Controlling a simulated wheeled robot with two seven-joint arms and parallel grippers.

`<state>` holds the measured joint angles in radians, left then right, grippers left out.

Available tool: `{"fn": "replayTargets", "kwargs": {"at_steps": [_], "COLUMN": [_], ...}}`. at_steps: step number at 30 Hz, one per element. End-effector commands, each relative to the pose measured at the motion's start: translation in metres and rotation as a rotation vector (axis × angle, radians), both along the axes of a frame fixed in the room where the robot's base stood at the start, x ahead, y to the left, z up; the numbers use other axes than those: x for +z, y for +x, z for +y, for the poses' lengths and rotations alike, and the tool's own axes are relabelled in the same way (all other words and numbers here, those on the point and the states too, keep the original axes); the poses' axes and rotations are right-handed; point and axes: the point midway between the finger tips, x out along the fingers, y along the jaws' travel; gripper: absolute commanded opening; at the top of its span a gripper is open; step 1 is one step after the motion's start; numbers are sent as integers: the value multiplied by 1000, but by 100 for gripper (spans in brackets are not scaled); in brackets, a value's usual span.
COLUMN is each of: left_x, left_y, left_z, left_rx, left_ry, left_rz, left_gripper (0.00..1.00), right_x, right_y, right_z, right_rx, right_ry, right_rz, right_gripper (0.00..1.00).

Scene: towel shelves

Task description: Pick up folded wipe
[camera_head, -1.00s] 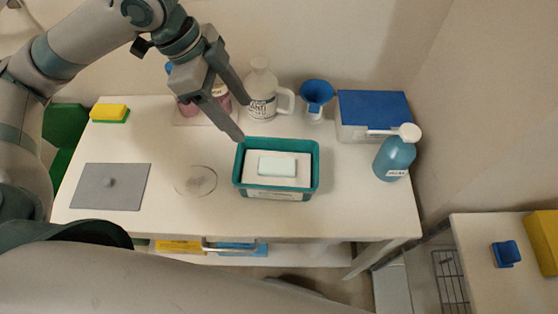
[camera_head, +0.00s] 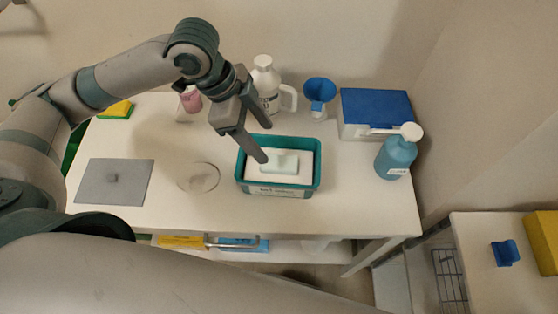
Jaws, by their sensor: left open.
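A small pale folded wipe (camera_head: 283,163) lies on top of a white stack inside a teal box (camera_head: 311,188) on the white table. My left gripper (camera_head: 267,142) is open above the box, pointing down and to the right. One fingertip appears over the left end of the wipe, and the other is behind the box's back rim. The gap between the fingers looks empty. I cannot tell whether the near finger touches the wipe. My right gripper is not seen.
A white bottle (camera_head: 264,82) and a blue funnel (camera_head: 319,91) stand behind the box. A grey plate (camera_head: 115,182) and a clear round dish (camera_head: 199,177) lie to the left.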

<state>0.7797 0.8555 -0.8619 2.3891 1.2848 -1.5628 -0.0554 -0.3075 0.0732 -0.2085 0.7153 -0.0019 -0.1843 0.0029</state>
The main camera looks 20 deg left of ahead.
Motion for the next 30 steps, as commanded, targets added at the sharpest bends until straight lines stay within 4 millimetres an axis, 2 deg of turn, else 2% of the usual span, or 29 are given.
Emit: {"fn": "replayTargets", "kwargs": {"at_steps": [3, 7, 24, 26, 30], "left_x": [-16, -26, -36, -41, -55], "left_y": [0, 2, 0, 0, -3], "left_z": [-7, -11, -16, -19, -25], "left_rx": [-2, -1, -1, -1, -2], "left_ry": [-1, 1, -1, -2, 0], "left_rz": [4, 2, 3, 2, 4], "left_gripper": [61, 61, 61, 61, 61], "right_x": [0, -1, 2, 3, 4], "right_y": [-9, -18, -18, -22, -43], "right_z": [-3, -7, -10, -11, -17], "right_rx": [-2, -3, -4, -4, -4], "right_ry": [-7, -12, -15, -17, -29], "right_rz": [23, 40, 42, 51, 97], "right_gripper": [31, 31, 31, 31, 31]}}
